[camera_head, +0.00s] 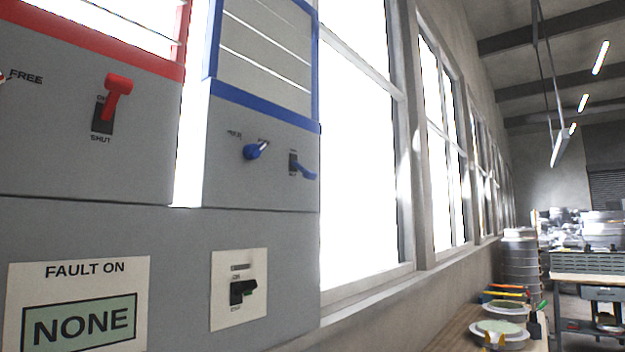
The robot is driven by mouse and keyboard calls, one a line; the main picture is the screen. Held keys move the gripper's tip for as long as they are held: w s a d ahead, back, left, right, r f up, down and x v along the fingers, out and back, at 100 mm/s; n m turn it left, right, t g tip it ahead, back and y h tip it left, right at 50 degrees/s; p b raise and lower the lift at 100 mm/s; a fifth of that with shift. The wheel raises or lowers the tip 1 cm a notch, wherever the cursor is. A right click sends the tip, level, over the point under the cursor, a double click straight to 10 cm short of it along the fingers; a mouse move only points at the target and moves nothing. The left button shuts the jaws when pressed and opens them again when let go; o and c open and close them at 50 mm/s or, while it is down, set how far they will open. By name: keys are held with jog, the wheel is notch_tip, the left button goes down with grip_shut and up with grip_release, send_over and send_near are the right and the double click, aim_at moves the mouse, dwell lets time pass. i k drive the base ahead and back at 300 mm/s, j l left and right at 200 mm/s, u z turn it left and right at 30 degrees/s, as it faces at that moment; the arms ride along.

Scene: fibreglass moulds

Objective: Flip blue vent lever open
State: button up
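The blue vent lever (305,171) sticks out of a dark slot on the right part of a grey panel. Its handle points down and to the right, toward the lower end of the slot. The small lettering by the slot is too small to read. Above it is the blue-framed vent (262,50), whose grey slats lie nearly flat together with thin bright lines between them. A blue knob (254,151) sits left of the lever. My gripper is not in view.
A red lever (117,92) is raised beside a SHUT label at left, under a red-framed vent (120,30). A black switch (242,291) and a NONE sign (82,324) are below. A bench (465,330) with dishes stands lower right. Windows line the wall.

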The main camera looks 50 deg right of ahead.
aim_at(310, 174)
jog(key=i+l, duration=0.15)
jog(key=l, duration=0.15)
jog(key=i+l, duration=0.15)
jog(key=l, duration=0.2)
jog(key=i+l, duration=0.35)
jog(key=l, duration=0.25)
